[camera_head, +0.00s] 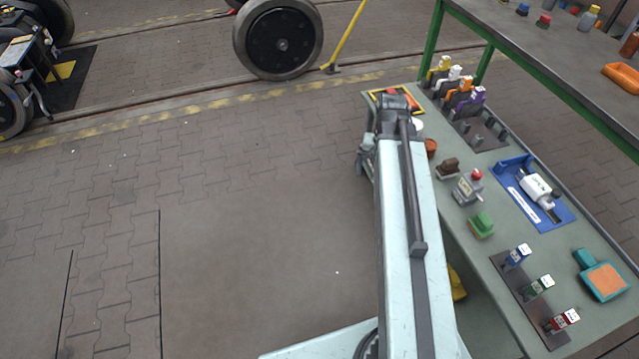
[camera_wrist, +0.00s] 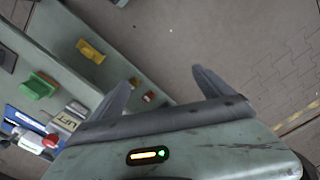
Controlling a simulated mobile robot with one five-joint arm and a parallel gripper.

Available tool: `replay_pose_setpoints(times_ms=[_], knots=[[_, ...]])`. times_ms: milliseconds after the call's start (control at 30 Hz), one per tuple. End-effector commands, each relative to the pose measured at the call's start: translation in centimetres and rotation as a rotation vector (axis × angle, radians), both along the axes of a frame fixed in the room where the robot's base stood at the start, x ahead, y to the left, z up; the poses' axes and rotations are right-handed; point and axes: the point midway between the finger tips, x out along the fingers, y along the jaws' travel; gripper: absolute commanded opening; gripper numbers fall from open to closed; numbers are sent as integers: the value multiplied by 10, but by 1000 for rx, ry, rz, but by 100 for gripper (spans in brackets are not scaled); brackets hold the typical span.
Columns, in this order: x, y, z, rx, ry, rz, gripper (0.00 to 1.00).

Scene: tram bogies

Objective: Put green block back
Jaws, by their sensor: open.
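A green block (camera_head: 482,222) with an orange layer under it lies on the grey-green bench top, right of my arm. In the wrist view the green block (camera_wrist: 39,86) shows at the left, near the bench edge. In the head view my arm hides the fingers.
A grey box with a red button (camera_head: 467,187) stands beside the block. A blue tray (camera_head: 565,215) holds a white tool. A rack of coloured clips (camera_head: 478,130) is at the far end. A yellow thing (camera_wrist: 90,51) lies lower. Floor left of my arm is clear.

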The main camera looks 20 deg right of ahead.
Motion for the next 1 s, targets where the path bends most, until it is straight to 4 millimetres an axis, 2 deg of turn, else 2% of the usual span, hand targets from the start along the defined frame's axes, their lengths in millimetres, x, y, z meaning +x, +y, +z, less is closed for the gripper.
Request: replay_pose_setpoints(times_ms=[33,100,200,267,300,400,767,833,967,1000], knots=[[8,47,0,0,0,127,90],[14,100,0,-1,0,283,90],[16,157,0,-1,0,450,90],[15,178,0,-1,0,514,90],[14,198,0,-1,0,543,90],[13,211,0,-1,0,575,90],[14,209,0,-1,0,572,90],[14,209,0,-1,0,572,77],[15,209,0,-1,0,571,40],[14,209,0,-1,0,571,36]])
